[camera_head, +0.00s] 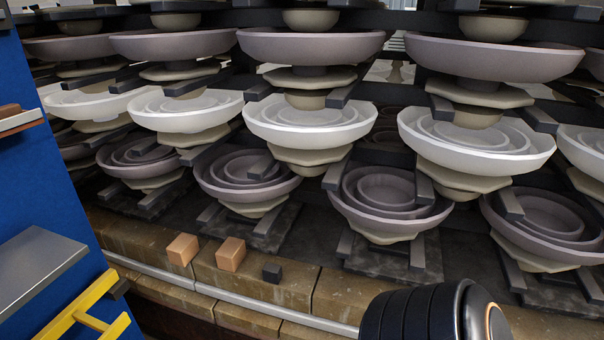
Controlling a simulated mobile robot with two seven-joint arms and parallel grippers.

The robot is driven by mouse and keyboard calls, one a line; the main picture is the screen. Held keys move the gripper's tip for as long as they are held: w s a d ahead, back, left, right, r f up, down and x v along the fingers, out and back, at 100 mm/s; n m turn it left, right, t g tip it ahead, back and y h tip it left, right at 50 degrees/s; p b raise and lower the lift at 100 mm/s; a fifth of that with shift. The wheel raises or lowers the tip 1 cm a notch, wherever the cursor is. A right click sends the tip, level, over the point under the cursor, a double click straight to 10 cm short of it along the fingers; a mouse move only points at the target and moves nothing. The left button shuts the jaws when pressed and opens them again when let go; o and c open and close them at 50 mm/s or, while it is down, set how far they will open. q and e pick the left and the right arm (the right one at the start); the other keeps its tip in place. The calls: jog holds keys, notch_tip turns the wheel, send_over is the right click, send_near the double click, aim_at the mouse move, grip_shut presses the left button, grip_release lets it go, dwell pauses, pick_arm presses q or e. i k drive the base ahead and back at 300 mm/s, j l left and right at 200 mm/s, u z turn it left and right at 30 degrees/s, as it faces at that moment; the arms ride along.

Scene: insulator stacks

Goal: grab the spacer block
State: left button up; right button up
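Two tan blocks sit on the stone ledge in front of the insulator stacks: a left tan block (182,249) and a right tan block (231,254). A smaller dark block (271,272) sits just right of them on the same ledge. The blocks stand apart from each other. I cannot tell which of them is the spacer block. Neither of my grippers shows in the head view. A dark ribbed rounded part with an orange ring, which looks like a link of my arm, is at the bottom, right of the blocks.
Rows of insulator stacks with wide grey and white dishes (310,119) stand behind the stone ledge (340,293). A metal rail (270,308) runs along the ledge's front. A blue panel (45,170) with a grey shelf (38,265) and yellow frame (85,307) fills the left.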

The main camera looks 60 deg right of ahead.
aim_at(272, 273)
jog(key=z, duration=1.75)
